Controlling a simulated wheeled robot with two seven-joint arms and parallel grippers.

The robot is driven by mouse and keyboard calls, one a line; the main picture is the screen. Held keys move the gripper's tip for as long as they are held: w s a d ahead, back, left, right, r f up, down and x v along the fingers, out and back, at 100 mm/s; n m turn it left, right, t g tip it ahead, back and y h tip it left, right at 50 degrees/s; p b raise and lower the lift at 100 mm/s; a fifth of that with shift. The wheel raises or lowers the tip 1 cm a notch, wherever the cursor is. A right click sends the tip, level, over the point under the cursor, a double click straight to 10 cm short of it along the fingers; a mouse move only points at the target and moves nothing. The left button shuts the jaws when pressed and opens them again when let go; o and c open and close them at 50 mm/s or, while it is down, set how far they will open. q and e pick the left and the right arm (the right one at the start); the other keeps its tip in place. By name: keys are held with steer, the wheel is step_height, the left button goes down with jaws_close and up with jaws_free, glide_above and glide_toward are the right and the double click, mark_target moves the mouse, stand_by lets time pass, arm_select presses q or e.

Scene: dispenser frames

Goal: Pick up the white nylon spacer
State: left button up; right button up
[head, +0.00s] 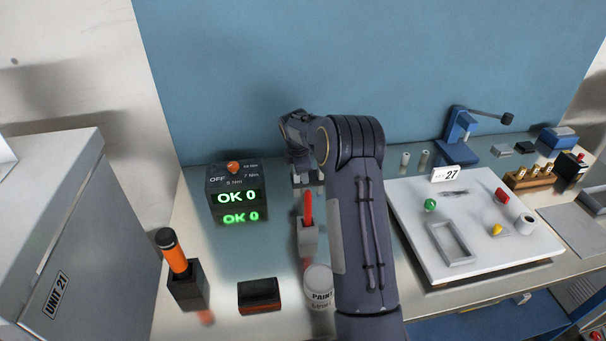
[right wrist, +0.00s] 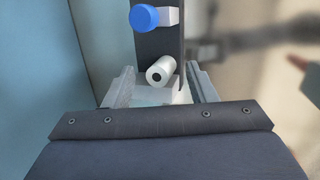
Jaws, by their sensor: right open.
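The white nylon spacer (right wrist: 158,71) is a small white cylinder with a dark hole in its end. In the right wrist view it lies low in front of a dark upright frame (right wrist: 157,47), end facing me, between the fingers of my right gripper (right wrist: 161,76). The fingers are open, one on each side, with gaps to the spacer. In the head view my right gripper (head: 306,178) is near the blue wall, and my arm hides the frame and this spacer. My left gripper is not in view.
A blue knob (right wrist: 145,17) sits on the frame just above the spacer. A red-handled tool in a grey block (head: 308,240) and a paint can (head: 319,285) stand near my arm. A display box (head: 237,191) is left; a white board (head: 480,262) with small parts is right.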

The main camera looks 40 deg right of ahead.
jaws_close()
steer(key=shift+r, duration=0.1)
stand_by(0.3)
step_height(320, 180, up, 18)
stand_by(0.7)
